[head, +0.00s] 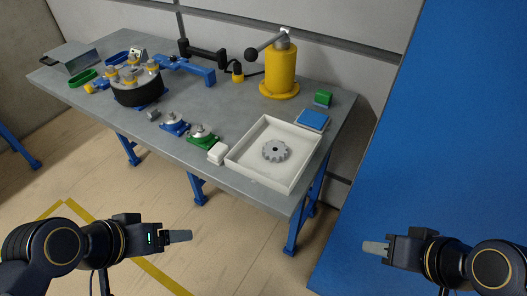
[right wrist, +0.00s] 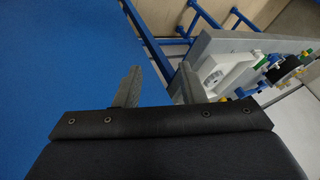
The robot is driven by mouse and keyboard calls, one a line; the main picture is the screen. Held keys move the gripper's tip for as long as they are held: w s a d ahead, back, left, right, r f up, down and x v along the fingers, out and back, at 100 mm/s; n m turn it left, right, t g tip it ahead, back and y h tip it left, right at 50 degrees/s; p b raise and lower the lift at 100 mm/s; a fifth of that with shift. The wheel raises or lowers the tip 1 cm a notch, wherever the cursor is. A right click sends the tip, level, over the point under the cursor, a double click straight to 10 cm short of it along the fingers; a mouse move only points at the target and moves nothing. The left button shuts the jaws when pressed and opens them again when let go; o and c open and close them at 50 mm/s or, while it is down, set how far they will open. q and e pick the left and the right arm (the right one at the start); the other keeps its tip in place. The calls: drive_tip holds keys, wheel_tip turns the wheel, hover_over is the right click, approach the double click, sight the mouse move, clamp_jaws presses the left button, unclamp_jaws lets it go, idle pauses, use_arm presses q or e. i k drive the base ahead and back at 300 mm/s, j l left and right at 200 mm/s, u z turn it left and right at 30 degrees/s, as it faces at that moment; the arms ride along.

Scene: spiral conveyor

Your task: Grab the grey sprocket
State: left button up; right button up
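The grey sprocket (head: 268,154), a toothed disc with a dark centre hole, lies flat in a white square tray (head: 232,157) at the right front of the grey table. It also shows small in the right wrist view (right wrist: 212,80). My right gripper (head: 375,248) is in front of the table, to the right of the tray and well apart from it. The right wrist view shows its two fingers (right wrist: 158,87) spread with nothing between them. My left gripper (head: 180,236) is in front of the table at lower left, away from everything. Its finger gap is hidden.
The table (head: 225,95) also bears a yellow lever press (head: 280,72), a black round fixture (head: 137,92), blue and green small parts (head: 203,136), a white block (head: 217,153) and a blue block (head: 312,120). A blue panel (head: 450,120) stands at right. The floor in front is clear.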

sight(276, 153)
drive_tip(key=i+j+z, duration=0.1)
drive_tip(key=j, duration=0.25)
drive_tip(key=i+j+z, duration=0.15)
drive_tip(key=i+j, duration=0.15)
drive_tip(key=i+j+z, duration=0.1)
drive_tip(key=j, duration=0.3)
drive_tip(key=i, duration=0.05)
